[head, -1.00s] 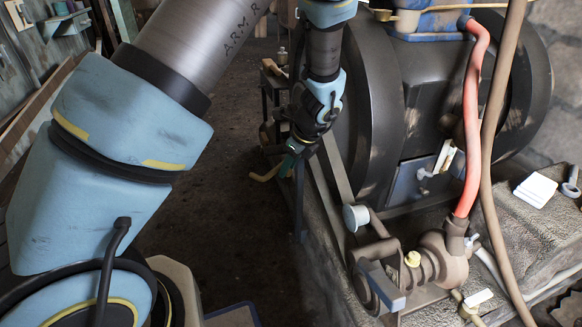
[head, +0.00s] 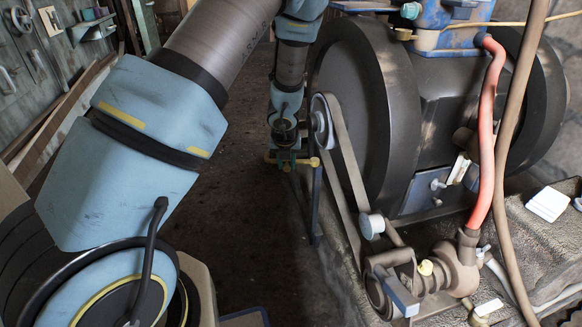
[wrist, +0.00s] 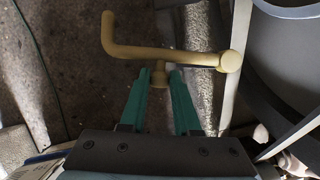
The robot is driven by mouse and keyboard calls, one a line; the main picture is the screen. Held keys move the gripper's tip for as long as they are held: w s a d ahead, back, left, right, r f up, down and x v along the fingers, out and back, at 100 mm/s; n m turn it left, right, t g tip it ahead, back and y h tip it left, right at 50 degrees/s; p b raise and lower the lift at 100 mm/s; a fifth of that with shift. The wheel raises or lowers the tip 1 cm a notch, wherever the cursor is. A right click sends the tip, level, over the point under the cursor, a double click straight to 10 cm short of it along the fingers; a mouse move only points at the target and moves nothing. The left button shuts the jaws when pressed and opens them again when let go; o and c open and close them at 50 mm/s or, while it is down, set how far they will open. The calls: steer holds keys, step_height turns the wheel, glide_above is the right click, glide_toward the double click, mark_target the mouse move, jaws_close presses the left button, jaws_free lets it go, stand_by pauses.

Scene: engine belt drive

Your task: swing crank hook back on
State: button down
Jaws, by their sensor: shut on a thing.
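A yellow crank (head: 292,161) is in my gripper (head: 287,155), beside the left edge of the big dark engine in the head view. In the wrist view the crank (wrist: 175,54) lies crosswise beyond the fingertips. It has a bent arm at its left end and a round knob at its right end. My gripper (wrist: 160,80) has its teal fingers on a short stub in the middle of the crank. The crank appears clear of the floor. I cannot make out any hook.
The engine's flywheel (head: 350,95) and a belt (head: 350,175) around a small pulley (head: 321,122) stand just right of my gripper. A lower pulley (head: 378,292) and a red hose (head: 486,140) are further right. Open floor (head: 240,215) lies to the left.

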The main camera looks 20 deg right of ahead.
steer(key=w+m, duration=0.1)
steer(key=w+m+h+p, duration=0.1)
steer(key=w+m, duration=0.1)
steer(key=shift+w+d+r+m+g, duration=0.1)
steer(key=shift+d+m+g, duration=0.05)
steer(key=shift+m+g, duration=0.2)
steer(key=w+d+m+g+h+p, duration=0.2)
steer(key=w+d+m+g+p, duration=0.1)
steer(key=m, duration=0.7)
steer(key=shift+w+d+m+g+p, duration=0.35)
steer(key=shift+w+d+p, duration=0.55)
steer(key=shift+w+d, duration=0.55)
steer(key=shift+d, duration=0.2)
steer(key=c, duration=0.6)
jaws_free()
steer(key=shift+a, duration=0.1)
steer(key=v, duration=1)
steer(key=shift+a+r+p, duration=0.1)
steer(key=shift+r+p, duration=0.2)
steer(key=shift+p, duration=0.05)
